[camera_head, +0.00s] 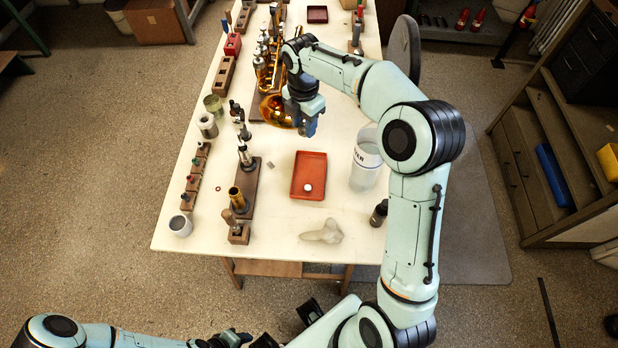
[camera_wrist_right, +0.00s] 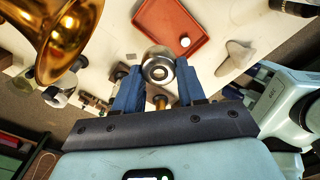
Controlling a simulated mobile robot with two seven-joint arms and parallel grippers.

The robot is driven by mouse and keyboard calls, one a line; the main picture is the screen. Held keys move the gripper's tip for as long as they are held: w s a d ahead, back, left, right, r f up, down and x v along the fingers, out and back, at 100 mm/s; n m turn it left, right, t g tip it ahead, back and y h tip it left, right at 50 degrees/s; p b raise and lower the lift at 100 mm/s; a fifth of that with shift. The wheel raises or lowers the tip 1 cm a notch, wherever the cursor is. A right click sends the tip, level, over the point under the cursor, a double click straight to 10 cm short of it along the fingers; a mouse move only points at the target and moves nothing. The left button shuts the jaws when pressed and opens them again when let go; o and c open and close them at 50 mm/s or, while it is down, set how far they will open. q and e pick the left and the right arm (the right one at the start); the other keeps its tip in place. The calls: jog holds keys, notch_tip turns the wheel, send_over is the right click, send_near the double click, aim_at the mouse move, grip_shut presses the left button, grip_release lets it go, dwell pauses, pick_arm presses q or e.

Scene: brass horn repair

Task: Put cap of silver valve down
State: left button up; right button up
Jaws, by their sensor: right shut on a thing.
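My right gripper (camera_head: 307,130) is over the far middle of the table, beside the brass horn (camera_head: 275,112). In the right wrist view it (camera_wrist_right: 157,88) is shut on a round silver cap (camera_wrist_right: 158,66), held between the blue fingertips. In the head view the cap is hidden or too small to make out. A silver valve (camera_head: 245,155) stands upright on a wooden stand, left of the red tray (camera_head: 297,190). The tray also shows in the right wrist view (camera_wrist_right: 160,22). My left gripper (camera_head: 232,339) is at the bottom edge, and its fingers are unclear.
The red tray holds a small white round thing (camera_head: 308,187). A clear container (camera_head: 366,160) stands to its right, with a dark bottle (camera_head: 379,212) nearer. A pale cloth-like lump (camera_head: 323,232) lies in front. Wooden blocks (camera_head: 193,186) and jars line the left edge.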

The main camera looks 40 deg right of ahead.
jog(key=n, duration=0.1)
jog(key=d+r+n, duration=0.1)
jog(key=shift+s+d+r+n+b, duration=0.15)
jog(key=shift+r+n+b, duration=0.15)
jog(key=shift+n, duration=0.1)
jog(key=shift+f, duration=0.1)
jog(key=b, duration=0.2)
send_over(310, 167)
notch_tip(310, 167, down, 15)
jog(key=shift+r, duration=0.15)
pick_arm(q)
jog(key=shift+s+f, duration=0.3)
jog(key=shift+f, duration=0.3)
jog(key=shift+s+f, duration=0.25)
jog(key=shift+f, duration=0.35)
jog(key=shift+s+f, duration=0.3)
jog(key=shift+f, duration=0.3)
pick_arm(e)
jog(key=shift+f, duration=2.45)
jog(key=shift+f, duration=0.15)
jog(key=o, duration=1.2)
jog(key=shift+c, duration=0.2)
